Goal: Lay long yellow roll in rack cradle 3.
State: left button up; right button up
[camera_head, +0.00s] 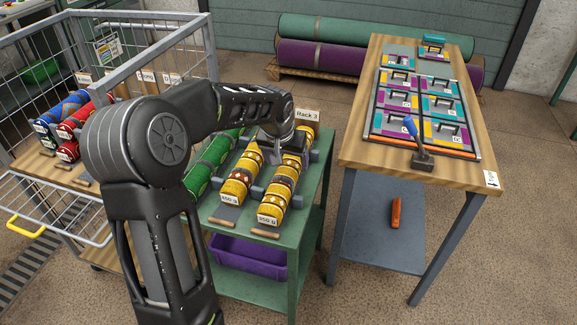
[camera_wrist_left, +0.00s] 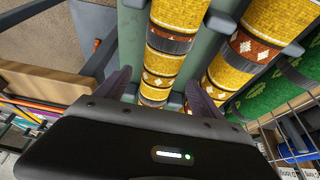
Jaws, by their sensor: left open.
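Two yellow patterned rolls lie side by side on the green rack stand in the head view. The right one (camera_head: 280,188) looks longer and seems to rest on dark grey supports beside the Rack 3 sign (camera_head: 307,114). The other yellow roll (camera_head: 240,179) lies to its left. My left gripper (camera_head: 284,153) is open above the far part of the right roll. In the left wrist view, that roll (camera_wrist_left: 177,22) runs between the open fingers (camera_wrist_left: 158,97), and the other yellow roll (camera_wrist_left: 253,42) is at the right. I cannot tell whether the fingers touch it.
A green roll (camera_head: 210,158) lies left of the yellow ones, partly behind my arm. A wire cage cart (camera_head: 150,57) with blue and red rolls stands left. A wooden table (camera_head: 350,150) with sample tiles stands right. A purple bin (camera_head: 248,257) sits on the stand's lower shelf.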

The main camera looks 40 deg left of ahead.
pick_arm(q)
jog(key=v, duration=0.6)
jog(key=shift+s+d+r, duration=0.1)
jog(key=shift+s+r, duration=0.1)
jog(key=shift+r, duration=0.1)
